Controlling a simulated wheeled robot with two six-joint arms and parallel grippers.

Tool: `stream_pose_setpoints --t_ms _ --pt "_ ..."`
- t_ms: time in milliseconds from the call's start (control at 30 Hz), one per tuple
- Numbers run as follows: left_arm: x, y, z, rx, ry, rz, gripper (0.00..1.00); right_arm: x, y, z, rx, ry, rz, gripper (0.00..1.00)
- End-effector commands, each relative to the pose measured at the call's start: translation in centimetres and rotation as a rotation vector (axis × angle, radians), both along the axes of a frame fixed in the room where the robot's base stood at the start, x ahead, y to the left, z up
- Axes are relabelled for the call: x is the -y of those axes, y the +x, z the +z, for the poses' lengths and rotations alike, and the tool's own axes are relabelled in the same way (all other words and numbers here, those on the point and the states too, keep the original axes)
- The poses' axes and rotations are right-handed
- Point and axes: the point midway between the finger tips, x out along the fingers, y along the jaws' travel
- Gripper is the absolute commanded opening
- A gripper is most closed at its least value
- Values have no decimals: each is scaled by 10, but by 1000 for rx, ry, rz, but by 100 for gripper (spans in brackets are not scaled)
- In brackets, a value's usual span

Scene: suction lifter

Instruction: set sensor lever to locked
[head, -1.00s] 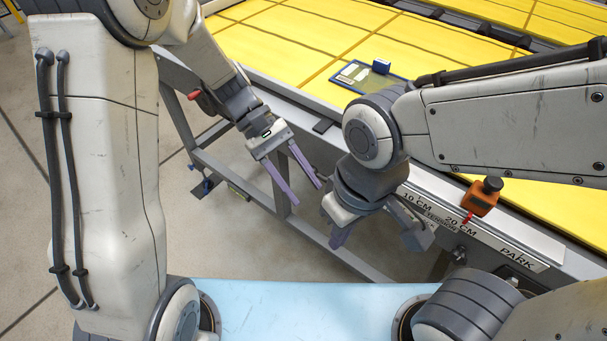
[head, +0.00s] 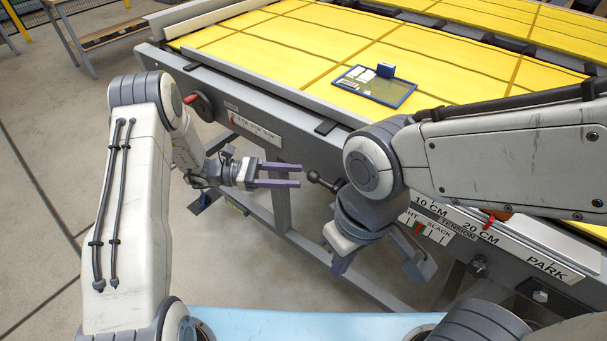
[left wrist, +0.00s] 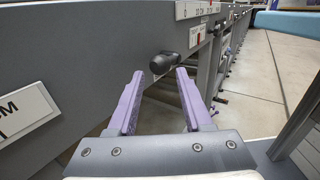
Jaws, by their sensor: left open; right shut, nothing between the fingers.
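A dark lever with a rounded knob (head: 314,177) sticks out from the side of the grey table frame; no readable label shows which lever it is or its setting. In the left wrist view the knob (left wrist: 164,63) lies just beyond the fingertips, in line with the gap. My left gripper (head: 300,176) is open and level, pointing right at the knob, with nothing between its fingers. Its purple fingers also show in the left wrist view (left wrist: 160,73). My right gripper (head: 338,270) is shut and empty, pointing down in front of the frame; my right arm hides part of the frame.
The grey frame carries a yellow panelled top (head: 300,55) with a blue-edged plate (head: 375,88) on it. A red knob (head: 192,99) is at the left. A scale plate marked 10 CM, 20 CM and PARK (head: 545,268) runs along the right. Floor in front is open.

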Motion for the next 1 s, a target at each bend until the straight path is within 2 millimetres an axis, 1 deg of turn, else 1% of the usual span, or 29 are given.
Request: stream_pose_setpoints --t_ms 33,100,233,333,567,600,667,700,733,1000 --pt "9 -1 1 -1 1 -3 50 0 0 3 0 0 0 0" --pt "19 -1 1 -1 1 -3 50 0 0 4 0 0 0 0" --pt "30 -1 0 -1 1 -2 50 0 0 5 0 0 0 0" --pt "34 -1 0 -1 1 0 50 0 0 5 0 0 0 0" --pt "34 -1 -1 0 1 0 50 0 0 5 0 0 0 0" --pt "34 -1 -1 0 1 0 43 0 0 5 0 0 0 0" --pt "34 -1 -1 0 1 0 20 0 0 5 0 0 0 0" --pt "34 -1 -1 0 1 0 4 0 0 5 0 0 0 0" --pt "34 -1 0 0 1 0 0 0 0 5 0 0 0 0" --pt "34 -1 0 0 1 0 0 0 0 5 0 0 0 0"
